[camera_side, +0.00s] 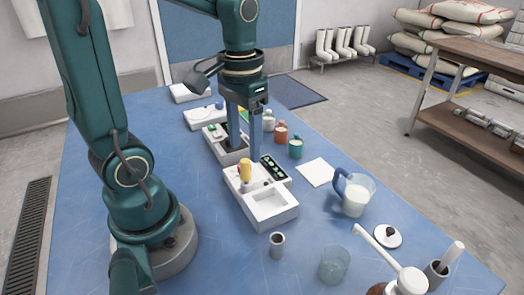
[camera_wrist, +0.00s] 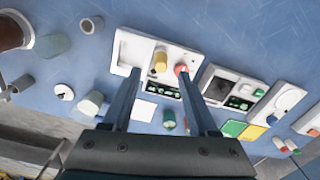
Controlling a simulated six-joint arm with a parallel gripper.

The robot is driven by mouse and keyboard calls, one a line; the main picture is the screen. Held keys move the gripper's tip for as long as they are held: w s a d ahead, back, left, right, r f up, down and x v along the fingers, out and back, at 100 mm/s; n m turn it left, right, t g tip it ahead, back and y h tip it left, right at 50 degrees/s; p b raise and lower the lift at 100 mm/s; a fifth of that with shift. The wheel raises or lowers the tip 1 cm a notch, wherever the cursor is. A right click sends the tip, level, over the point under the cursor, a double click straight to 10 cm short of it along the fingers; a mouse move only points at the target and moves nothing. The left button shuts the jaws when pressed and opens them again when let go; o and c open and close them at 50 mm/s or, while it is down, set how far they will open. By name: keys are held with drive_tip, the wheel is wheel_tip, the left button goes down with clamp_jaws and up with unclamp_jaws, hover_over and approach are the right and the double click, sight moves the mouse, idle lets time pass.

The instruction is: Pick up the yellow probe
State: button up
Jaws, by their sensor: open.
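The yellow probe (camera_side: 246,172) stands upright in a white instrument (camera_side: 270,206) on the blue table. The wrist view also shows the yellow probe (camera_wrist: 160,63), with a red-topped piece (camera_wrist: 181,70) close to its right. My gripper (camera_side: 244,153) points down above the instrument, its two fingers apart and nothing held. In the wrist view my gripper (camera_wrist: 158,73) has the yellow probe between the lines of its fingers, and the red-topped piece by the right fingertip. The fingertips look near the probe's top; the exact height gap I cannot tell.
A second white instrument (camera_side: 222,150) stands just behind. A milk jug (camera_side: 355,196), a metal cup (camera_side: 277,245) and a clear beaker (camera_side: 333,265) stand nearer the front. Free table lies left of the instruments.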

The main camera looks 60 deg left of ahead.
sight(245, 160)
drive_tip(key=shift+f, duration=2.6)
clamp_jaws()
